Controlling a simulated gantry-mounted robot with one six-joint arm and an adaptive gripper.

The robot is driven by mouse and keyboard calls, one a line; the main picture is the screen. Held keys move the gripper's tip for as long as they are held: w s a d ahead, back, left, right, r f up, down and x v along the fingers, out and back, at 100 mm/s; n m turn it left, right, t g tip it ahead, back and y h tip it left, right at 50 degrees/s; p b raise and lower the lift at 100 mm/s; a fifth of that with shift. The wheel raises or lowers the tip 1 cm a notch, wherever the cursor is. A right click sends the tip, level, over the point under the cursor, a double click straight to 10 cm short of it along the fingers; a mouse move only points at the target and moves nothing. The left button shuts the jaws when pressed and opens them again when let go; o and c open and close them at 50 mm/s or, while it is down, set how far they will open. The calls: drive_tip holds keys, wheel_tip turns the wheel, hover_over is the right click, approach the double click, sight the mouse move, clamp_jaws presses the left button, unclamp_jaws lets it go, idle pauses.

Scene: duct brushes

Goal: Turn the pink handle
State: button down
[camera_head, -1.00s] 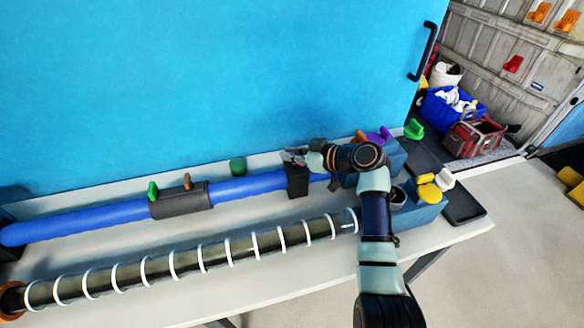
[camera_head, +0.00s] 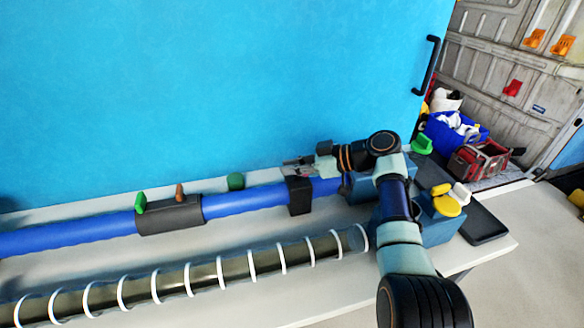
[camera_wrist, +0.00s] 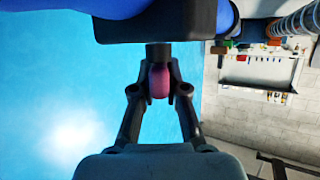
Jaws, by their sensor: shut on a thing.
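The pink handle (camera_wrist: 158,80) shows in the wrist view on a short dark stem below a black block (camera_wrist: 160,22). My gripper (camera_wrist: 160,90) has its two fingers on either side of it, shut on it. In the head view my gripper (camera_head: 298,167) is just above the black clamp (camera_head: 299,195) around the blue pipe (camera_head: 250,195). The handle cannot be made out clearly there, at the fingertips.
A dark holder (camera_head: 169,215) on the pipe carries a green handle (camera_head: 141,202) and a brown one (camera_head: 180,192). Another green knob (camera_head: 236,181) stands behind the pipe. A ringed tube (camera_head: 200,275) lies in front. Yellow handles (camera_head: 446,205) are at right.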

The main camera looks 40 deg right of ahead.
drive_tip(key=shift+f, duration=0.1)
drive_tip(key=c, duration=1.2)
unclamp_jaws()
drive_tip(key=shift+s, duration=0.1)
drive_tip(key=v, duration=1.2)
drive_tip(key=shift+o, duration=0.2)
